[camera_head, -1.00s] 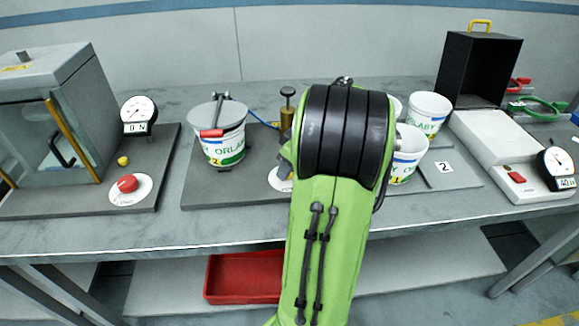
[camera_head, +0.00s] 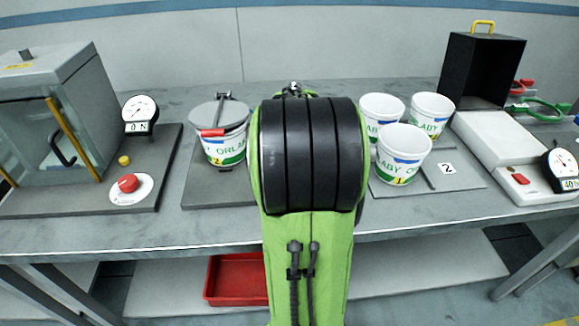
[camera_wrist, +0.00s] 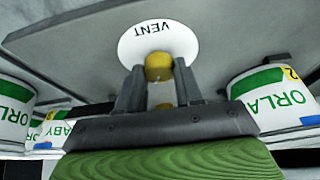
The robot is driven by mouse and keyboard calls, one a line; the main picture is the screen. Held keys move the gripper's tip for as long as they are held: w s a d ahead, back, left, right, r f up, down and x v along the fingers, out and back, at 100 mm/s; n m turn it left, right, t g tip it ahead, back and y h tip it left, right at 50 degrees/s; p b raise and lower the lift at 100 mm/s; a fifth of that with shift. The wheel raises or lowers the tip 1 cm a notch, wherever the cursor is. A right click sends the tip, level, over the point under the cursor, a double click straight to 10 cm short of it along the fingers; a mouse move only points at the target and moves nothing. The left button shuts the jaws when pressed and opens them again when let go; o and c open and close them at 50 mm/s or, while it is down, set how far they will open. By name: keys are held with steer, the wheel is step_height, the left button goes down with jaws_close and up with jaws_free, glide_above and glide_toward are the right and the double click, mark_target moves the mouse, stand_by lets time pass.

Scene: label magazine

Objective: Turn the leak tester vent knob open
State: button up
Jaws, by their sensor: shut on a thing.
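The vent knob (camera_wrist: 158,67) is yellow and sits on a round white plate marked VENT (camera_wrist: 151,42) in the wrist view. My gripper (camera_wrist: 158,78) has its two fingers on either side of the knob and is shut on it. How far the knob is turned cannot be told, as the fingers cover its sides. In the head view my green and black arm hides the knob, its plate and my gripper. The leak tester's base (camera_head: 205,185) shows left of my arm, with a lidded tub (camera_head: 222,148) on it.
Three open white tubs (camera_head: 400,160) stand close right of my arm on a grey base with a "2" label. A glass-walled cabinet (camera_head: 50,110) with a red knob (camera_head: 128,183) is at the left. A black box (camera_head: 482,65) and a dial gauge (camera_head: 562,165) are at the right.

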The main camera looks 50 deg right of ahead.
steer(key=shift+m, duration=0.5)
steer(key=shift+g, duration=0.3)
steer(key=o, duration=1)
steer(key=shift+o, duration=0.2)
steer(key=p+v, duration=0.5)
steer(key=v, duration=1)
steer(key=shift+a+r, duration=0.25)
steer(key=shift+r, duration=0.1)
